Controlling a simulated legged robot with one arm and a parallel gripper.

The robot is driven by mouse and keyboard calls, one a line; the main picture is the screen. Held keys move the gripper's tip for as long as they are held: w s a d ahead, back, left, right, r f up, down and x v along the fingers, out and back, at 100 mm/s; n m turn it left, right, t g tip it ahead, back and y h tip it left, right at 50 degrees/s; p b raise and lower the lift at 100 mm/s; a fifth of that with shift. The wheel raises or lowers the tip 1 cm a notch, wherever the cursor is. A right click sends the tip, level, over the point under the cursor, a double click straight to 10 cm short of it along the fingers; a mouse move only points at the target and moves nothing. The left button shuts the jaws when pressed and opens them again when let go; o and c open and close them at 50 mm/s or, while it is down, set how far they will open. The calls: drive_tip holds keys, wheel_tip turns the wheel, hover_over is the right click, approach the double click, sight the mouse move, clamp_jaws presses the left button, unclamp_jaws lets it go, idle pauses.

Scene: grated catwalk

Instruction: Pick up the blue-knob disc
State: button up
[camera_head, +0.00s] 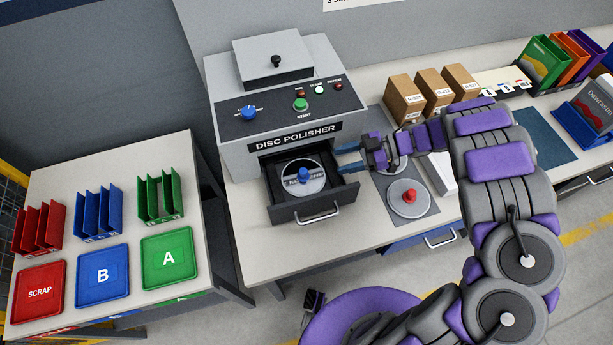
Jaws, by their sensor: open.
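The disc with the blue knob (304,174) lies in the open drawer (312,206) of the disc polisher. The disc is silver with dark lettering, and its knob stands up at the middle. My gripper (340,160) is open and empty, its two blue fingers pointing left beside the right edge of the drawer, apart from the disc. A second disc with a red knob (409,197) lies on a grey mat to the right of the drawer, below my gripper in the picture.
The disc polisher (285,110) rises behind the drawer. Cardboard boxes (405,98) stand behind my arm. The left table holds red, blue and green racks (97,215) and trays labelled SCRAP, B and A (166,257). The bench's front left corner is clear.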

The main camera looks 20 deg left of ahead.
sight(302, 170)
drive_tip(key=x, duration=0.6)
drive_tip(key=w+x, duration=0.1)
drive_tip(key=x, duration=0.2)
drive_tip(key=shift+a+r, duration=0.2)
drive_tip(key=shift+s+a+f+h+b, duration=0.15)
drive_tip(key=shift+s+a+h+b, duration=0.05)
drive_tip(key=shift+a+h+b, duration=0.1)
drive_tip(key=shift+s+d+f, duration=0.2)
drive_tip(key=shift+s+f, duration=0.1)
drive_tip(key=shift+s, duration=0.25)
drive_tip(key=shift+s+a+f+b, duration=0.2)
drive_tip(key=shift+s+f+b, duration=0.05)
drive_tip(key=shift+s+b, duration=0.15)
drive_tip(key=shift+a+f, duration=0.15)
drive_tip(key=shift+a, duration=0.55)
drive_tip(key=shift+a+f, duration=0.15)
drive_tip(key=shift+a, duration=0.55)
drive_tip(key=shift+s+d+r, duration=0.1)
drive_tip(key=shift+d+r, duration=0.05)
drive_tip(key=shift+d, duration=0.4)
drive_tip(key=c, duration=0.9)
drive_tip(key=shift+a, duration=0.25)
clamp_jaws()
